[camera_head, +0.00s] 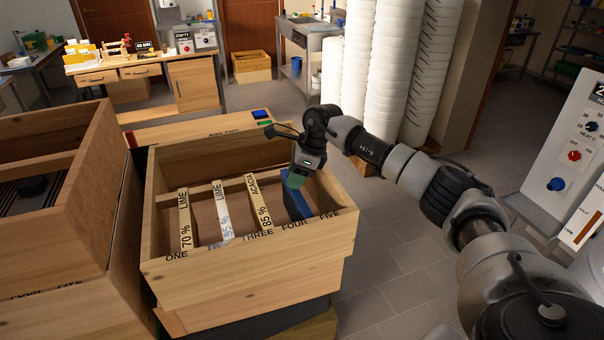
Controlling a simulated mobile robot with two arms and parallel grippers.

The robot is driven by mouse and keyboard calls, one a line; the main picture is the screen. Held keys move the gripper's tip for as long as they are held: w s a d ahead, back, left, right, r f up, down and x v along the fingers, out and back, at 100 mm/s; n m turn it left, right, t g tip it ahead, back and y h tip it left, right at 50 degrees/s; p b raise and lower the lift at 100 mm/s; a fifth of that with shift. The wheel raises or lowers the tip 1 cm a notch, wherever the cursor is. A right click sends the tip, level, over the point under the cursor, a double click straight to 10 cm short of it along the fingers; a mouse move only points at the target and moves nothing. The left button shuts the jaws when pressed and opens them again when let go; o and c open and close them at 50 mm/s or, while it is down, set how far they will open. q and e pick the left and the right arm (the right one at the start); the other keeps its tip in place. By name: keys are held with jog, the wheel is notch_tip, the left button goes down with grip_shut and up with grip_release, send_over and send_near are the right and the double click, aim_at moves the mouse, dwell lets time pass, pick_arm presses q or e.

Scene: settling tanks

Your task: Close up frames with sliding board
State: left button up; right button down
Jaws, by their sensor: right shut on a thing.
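An open wooden box (250,270) stands in the middle, its front rim marked ONE to FIVE. Three frames hang in it with gaps between: "70 % LIME" (185,222) by ONE, "95 % LIME" (223,215) by TWO and "85 % ACACIA" (261,203) by THREE. A blue board (297,207), seemingly the sliding board, stands upright to the right of the acacia frame, around FOUR and FIVE. My right gripper (293,181) reaches down over the box and is shut on the board's upper part, hiding its far end. A gap separates board and acacia frame. My left gripper is out of view.
Another wooden box (60,190) stands close on the left. A wooden ledge with a blue button (261,114) lies behind the middle box. A control panel (570,160) is at the right. White stacks (400,70) stand behind my right arm.

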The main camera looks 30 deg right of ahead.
jog(key=shift+w+a+r+b, duration=0.1)
jog(key=shift+w+a+b, duration=0.9)
jog(key=shift+a, duration=3.2)
jog(key=shift+w+a+b, duration=0.9)
jog(key=shift+w+a, duration=0.1)
jog(key=shift+a, duration=3.25)
jog(key=shift+w+a+r+b, duration=0.1)
jog(key=shift+w+a+b, duration=0.9)
jog(key=shift+a, duration=3.2)
jog(key=c, duration=0.6)
grip_release()
jog(key=shift+a+f, duration=0.1)
jog(key=shift+f, duration=0.05)
jog(key=shift+c, duration=0.2)
jog(key=shift+d+r, duration=0.2)
jog(key=b+v, duration=0.2)
jog(key=v, duration=0.8)
jog(key=shift+r+b, duration=0.2)
jog(key=shift+b, duration=0.15)
jog(key=shift+s, duration=0.1)
